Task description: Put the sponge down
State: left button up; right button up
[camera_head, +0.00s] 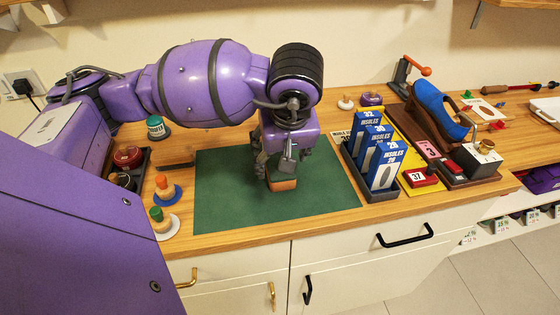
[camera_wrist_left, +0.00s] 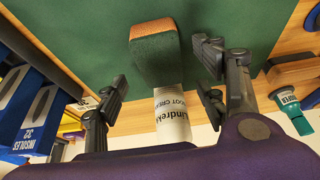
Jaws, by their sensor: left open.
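The sponge (camera_head: 283,184), a small block with an orange-brown part and a dark green part, is on the green mat (camera_head: 225,200), below my left gripper (camera_head: 276,168). In the left wrist view the sponge (camera_wrist_left: 157,55) appears just beyond the open fingers of my left gripper (camera_wrist_left: 165,88). A gap shows on each side between finger and sponge, and nothing is gripped. The gripper partly hides the sponge in the head view. My right gripper is not in view.
A white boot cream tube (camera_wrist_left: 172,112) shows behind the sponge in the wrist view. Blue insole boxes (camera_head: 383,165) stand in a grey tray right of the mat. Brushes (camera_head: 166,189) and tins (camera_head: 128,157) are at its left. The mat's front is clear.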

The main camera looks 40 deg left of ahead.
pick_arm(q)
jog(key=v, duration=0.7)
jog(key=shift+r, duration=0.35)
jog(key=shift+d, duration=0.1)
